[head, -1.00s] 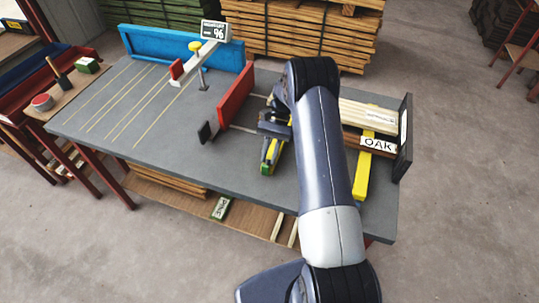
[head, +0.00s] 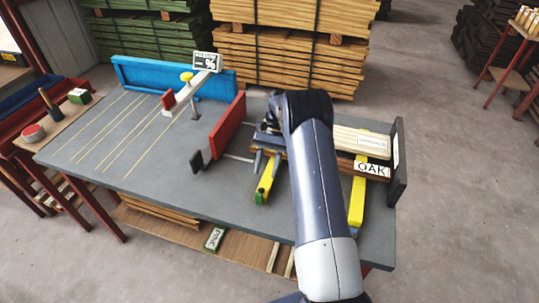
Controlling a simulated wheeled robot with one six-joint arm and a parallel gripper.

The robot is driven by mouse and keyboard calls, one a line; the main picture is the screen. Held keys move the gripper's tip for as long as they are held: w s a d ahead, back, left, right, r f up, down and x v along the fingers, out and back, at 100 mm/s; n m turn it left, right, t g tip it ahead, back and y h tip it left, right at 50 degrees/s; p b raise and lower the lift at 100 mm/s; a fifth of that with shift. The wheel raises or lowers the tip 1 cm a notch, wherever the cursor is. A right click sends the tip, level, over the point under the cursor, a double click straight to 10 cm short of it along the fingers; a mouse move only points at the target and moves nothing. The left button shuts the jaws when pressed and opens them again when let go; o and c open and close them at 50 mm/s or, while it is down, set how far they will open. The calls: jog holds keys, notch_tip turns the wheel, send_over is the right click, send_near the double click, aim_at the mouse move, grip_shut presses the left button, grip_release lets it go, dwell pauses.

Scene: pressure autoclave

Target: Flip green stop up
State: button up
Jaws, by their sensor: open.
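The green stop (head: 259,198) is a small green piece at the near end of a yellow bar (head: 267,179) on the grey table. It appears to lie low; its exact tilt is too small to tell. My gripper (head: 264,162) is open, its fingers pointing down over the far part of the yellow bar, a little beyond the green stop. I cannot tell whether the fingers touch the bar. My arm hides part of the table to the right of the bar.
A red upright plate (head: 228,122) with a black block (head: 196,161) at its near end stands left of my gripper. The table's left part (head: 100,145) is mostly clear.

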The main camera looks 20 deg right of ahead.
aim_at(263, 183)
jog(key=p+v, duration=0.1)
jog(key=v, duration=0.3)
jog(key=shift+r, duration=0.15)
jog(key=shift+p+v, duration=0.75)
jog(key=shift+p, duration=0.55)
jog(key=shift+f, duration=0.2)
jog(key=shift+s+a+f+b, duration=0.2)
jog(key=shift+f+b, duration=0.2)
jog(key=shift+b, duration=0.55)
jog(key=shift+b+x, duration=0.9)
jog(key=shift+b, duration=0.35)
jog(key=shift+s+a+p, duration=0.2)
jog(key=shift+s+p, duration=0.05)
jog(key=shift+p, duration=0.15)
jog(key=shift+p+x, duration=0.75)
jog(key=shift+x, duration=2.9)
jog(key=shift+w+d, duration=0.1)
jog(key=shift+d, duration=0.05)
